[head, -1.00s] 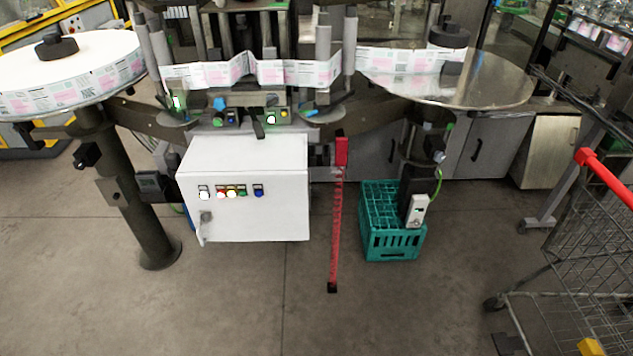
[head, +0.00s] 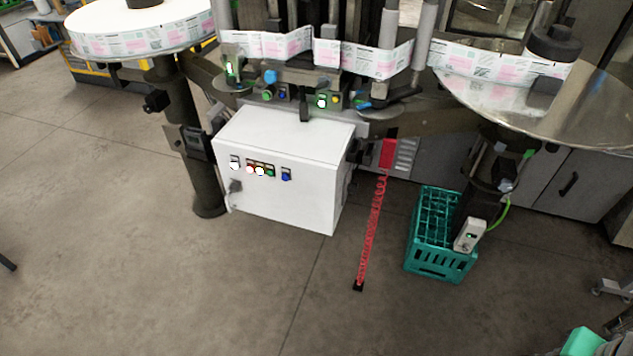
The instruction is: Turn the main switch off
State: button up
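The white control cabinet (head: 285,190) stands under the labeller, left of centre. Its front has a row of small coloured buttons and lamps (head: 260,170), some lit. Below their left end is a small grey handle or knob (head: 235,187); I cannot tell whether it is the main switch or how it is set. A dark fitting (head: 355,150) shows at the cabinet's right side, too small to make out. More buttons and a lit green-white lamp (head: 322,101) are on the machine above.
A red coiled cord (head: 371,235) hangs to the floor right of the cabinet. A teal crate (head: 440,262) stands further right, near a small grey box (head: 469,235). The floor before the cabinet is clear.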

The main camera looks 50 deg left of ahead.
aim_at(353, 187)
jog(key=u, duration=1.05)
jog(key=i, duration=0.9)
jog(key=u, duration=1.25)
jog(key=k, duration=0.5)
jog(key=z, duration=0.45)
jog(key=i, duration=0.45)
jog(key=z, duration=0.7)
jog(key=i, duration=0.65)
jog(key=u, duration=3.45)
